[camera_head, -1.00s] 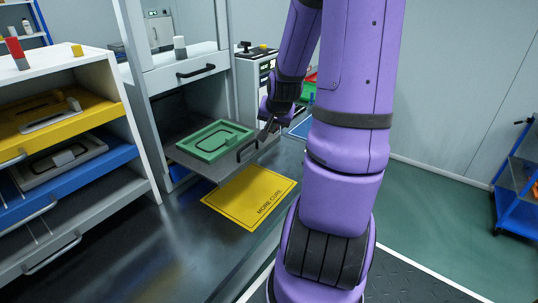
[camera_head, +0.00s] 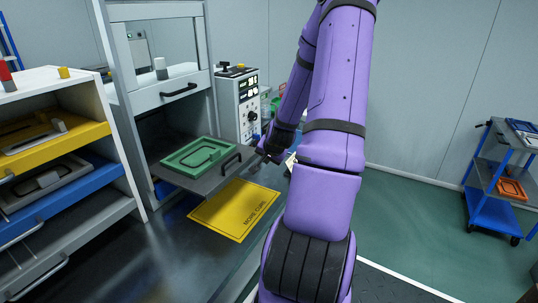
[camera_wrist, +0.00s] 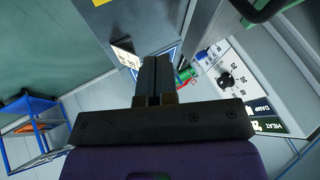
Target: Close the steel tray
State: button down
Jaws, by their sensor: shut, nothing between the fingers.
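The steel tray (camera_head: 205,183) is pulled out of the grey cabinet in the head view, with a dark handle (camera_head: 231,163) on its front edge. A green frame-shaped piece (camera_head: 198,155) lies flat on it. My gripper (camera_head: 266,156) is to the right of the tray's front edge, close to the handle but seemingly apart from it. In the wrist view my gripper's fingers (camera_wrist: 151,76) are together with nothing between them. A dark bar-like part with green beside it shows at the top right there, possibly the tray's handle.
A yellow mat (camera_head: 235,209) lies on the dark bench below the tray. A control box with knobs (camera_head: 238,103) stands behind. A white drawer rack (camera_head: 125,150) with yellow and blue trays is at left. A blue cart (camera_head: 480,207) stands far right.

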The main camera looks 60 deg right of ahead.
jog(key=w+d+f, duration=0.1)
jog(key=w+f, duration=0.2)
jog(key=w, duration=0.3)
dwell(0.5)
